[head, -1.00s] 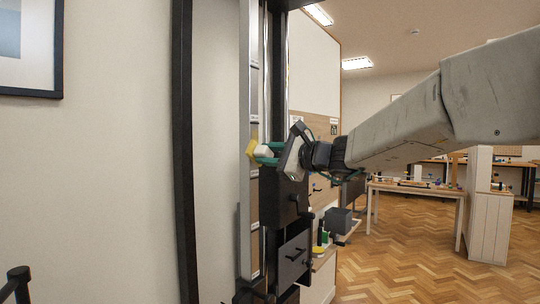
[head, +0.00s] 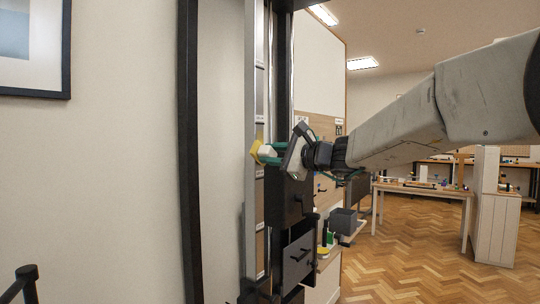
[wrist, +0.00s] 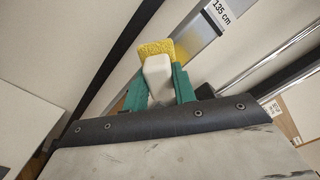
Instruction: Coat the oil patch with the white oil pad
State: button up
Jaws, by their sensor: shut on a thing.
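My gripper (head: 268,153) has green fingers and is shut on a white block with a yellow, sponge-like end, which I take to be the oil pad (head: 263,151). In the wrist view the white block (wrist: 157,72) sits between the green fingers (wrist: 160,88), with the yellow end (wrist: 155,47) beyond the fingertips. In the head view the pad overlaps a tall metal rail (head: 250,90); I cannot tell whether they touch.
A dark upright post (head: 188,150) stands left of the rail. Dark drawer-like boxes (head: 299,258) are below my gripper. A grey bin (head: 343,221) and a wooden table (head: 425,190) stand to the right. Parquet floor (head: 400,255) is open between them.

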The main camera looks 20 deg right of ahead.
aim_at(259, 140)
jog(key=shift+w+d+r, duration=0.85)
jog(key=shift+d, duration=0.25)
jog(key=shift+s+a, duration=0.55)
jog(key=shift+a, duration=0.25)
jog(key=shift+s+a, duration=0.55)
jog(key=shift+a, duration=0.25)
jog(key=shift+s+r, duration=0.1)
jog(key=shift+r, duration=0.75)
jog(key=w+d, duration=0.2)
jog(key=d, duration=0.1)
jog(key=shift+w+d, duration=0.15)
jog(key=shift+d, duration=0.05)
jog(key=v, duration=0.6)
